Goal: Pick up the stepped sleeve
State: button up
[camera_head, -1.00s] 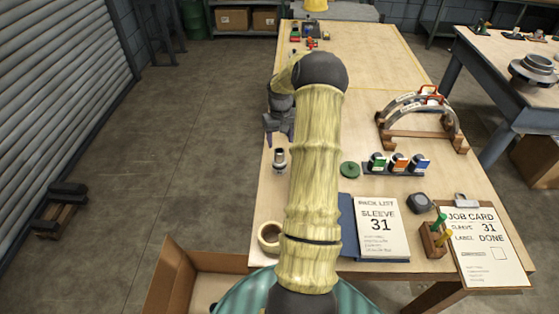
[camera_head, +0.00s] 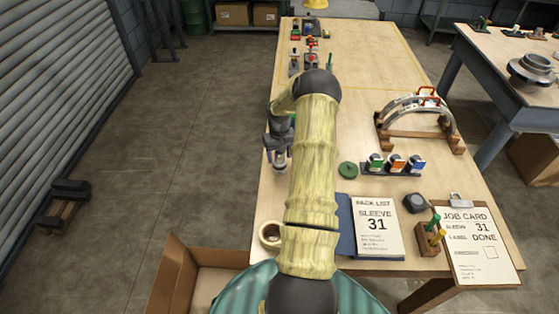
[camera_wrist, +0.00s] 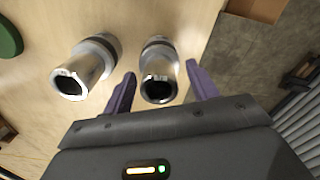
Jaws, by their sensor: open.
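Two grey metal sleeves with stepped outlines and dark open bores show in the wrist view. One sleeve (camera_wrist: 158,75) appears between the two purple fingers of my gripper (camera_wrist: 161,71). The other sleeve (camera_wrist: 88,68) is to its left, outside the fingers. Small dark marks near their rims are too small to read. My gripper is open, with a visible gap on each side of the nearer sleeve; I cannot tell how far down the fingers reach. In the head view my gripper (camera_head: 279,158) is low at the table's left edge, and my arm hides part of the table.
A green disc (camera_head: 348,169) and a row of coloured labels (camera_head: 396,163) are right of my arm. An arched rack (camera_head: 421,112) stands behind them. The table's left edge is close.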

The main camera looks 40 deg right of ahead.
jog(key=shift+f, duration=0.3)
jog(key=shift+w, duration=0.1)
jog(key=shift+s, duration=0.25)
jog(key=c, duration=0.6)
grip_shut()
jog(key=shift+w+d+r, duration=0.1)
jog(key=shift+w, duration=0.05)
